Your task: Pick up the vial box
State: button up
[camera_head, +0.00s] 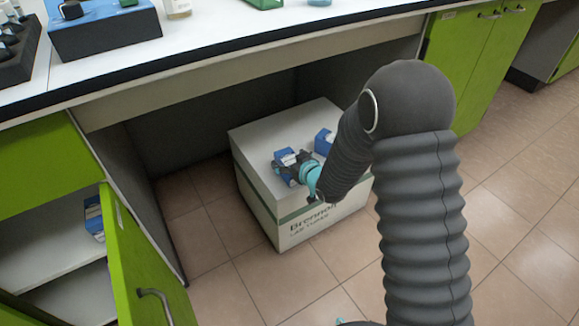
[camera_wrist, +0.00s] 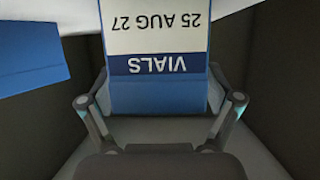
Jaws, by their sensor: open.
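The vial box (camera_wrist: 155,68) is blue with a white label reading "VIALS" and "25 AUG 27", upside down in the wrist view. In the head view the vial box (camera_head: 285,155) sits on top of a white carton (camera_head: 255,135). My gripper (camera_head: 289,168) is at this box, and part of the box is hidden behind it. In the wrist view my open gripper (camera_wrist: 160,85) has one finger on each side of the box. Whether the fingers touch its sides cannot be told.
A second blue box (camera_head: 323,142) stands close by on the carton; its plain blue side (camera_wrist: 30,60) shows in the wrist view. The carton stands on the tiled floor under the bench (camera_head: 240,55). A green cabinet door (camera_head: 140,260) hangs open at lower left.

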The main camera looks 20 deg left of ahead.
jog(key=shift+c, duration=0.2)
jog(key=c, duration=1.4)
jog(key=shift+r, duration=0.15)
